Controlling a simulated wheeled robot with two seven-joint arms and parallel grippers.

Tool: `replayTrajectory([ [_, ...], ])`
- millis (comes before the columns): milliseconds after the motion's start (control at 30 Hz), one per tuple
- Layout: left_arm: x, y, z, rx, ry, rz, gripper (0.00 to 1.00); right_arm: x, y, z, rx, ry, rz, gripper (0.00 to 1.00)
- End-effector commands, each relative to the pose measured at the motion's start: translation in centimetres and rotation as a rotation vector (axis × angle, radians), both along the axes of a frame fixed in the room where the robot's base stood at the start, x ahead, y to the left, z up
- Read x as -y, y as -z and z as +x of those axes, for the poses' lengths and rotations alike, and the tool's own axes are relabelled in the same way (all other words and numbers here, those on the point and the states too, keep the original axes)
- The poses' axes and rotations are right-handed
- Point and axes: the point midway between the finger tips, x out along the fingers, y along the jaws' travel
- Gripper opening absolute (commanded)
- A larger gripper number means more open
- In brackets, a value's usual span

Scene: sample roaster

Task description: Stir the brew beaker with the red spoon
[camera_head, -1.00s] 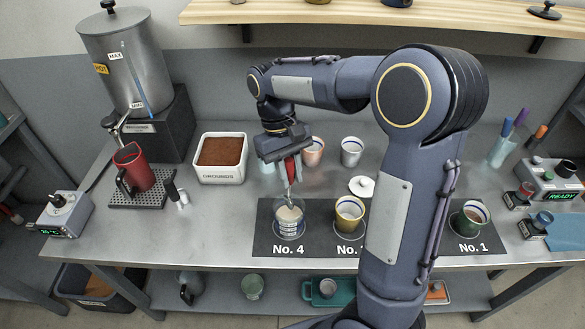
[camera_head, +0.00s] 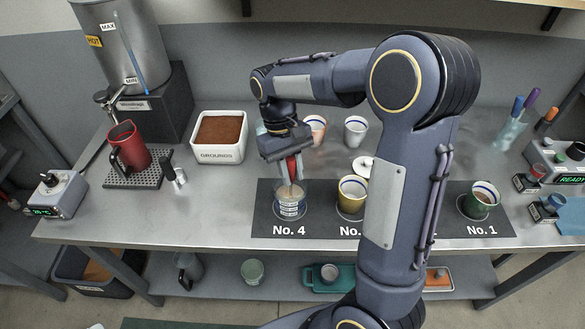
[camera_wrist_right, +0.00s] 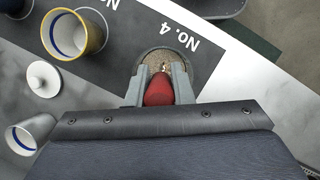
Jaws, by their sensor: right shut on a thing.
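The brew beaker (camera_head: 290,209) is a clear glass with printed markings and a tan brew in it. It stands upright on the No. 4 spot of the dark mat. In the wrist view the red handle (camera_wrist_right: 159,92) sits between the fingers, with the beaker (camera_wrist_right: 157,58) just beyond. My left gripper is not in view.
A yellow cup (camera_head: 352,196) stands right of the beaker, with a white lid (camera_head: 363,166) behind it. The green No. 1 cup (camera_head: 480,201) is farther right. A grounds box (camera_head: 218,150) and red jug (camera_head: 130,148) stand left. Bare steel counter lies left of the mat.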

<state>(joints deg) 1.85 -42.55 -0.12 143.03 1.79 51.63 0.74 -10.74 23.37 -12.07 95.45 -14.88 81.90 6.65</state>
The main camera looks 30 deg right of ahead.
Motion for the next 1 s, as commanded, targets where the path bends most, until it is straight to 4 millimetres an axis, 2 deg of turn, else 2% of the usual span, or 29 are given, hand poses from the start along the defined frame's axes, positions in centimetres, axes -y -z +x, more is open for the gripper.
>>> replayTrajectory([
  [500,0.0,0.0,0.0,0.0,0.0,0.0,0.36,0.1,0.1,0.0,0.0,0.0,0.0,0.0],
  [833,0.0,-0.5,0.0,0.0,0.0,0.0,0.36,1.5,0.1,0.1,0.0,0.001,0.0,0.0],
  [1000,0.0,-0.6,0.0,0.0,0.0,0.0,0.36,1.1,0.1,0.1,0.001,-0.002,0.001,0.0],
])
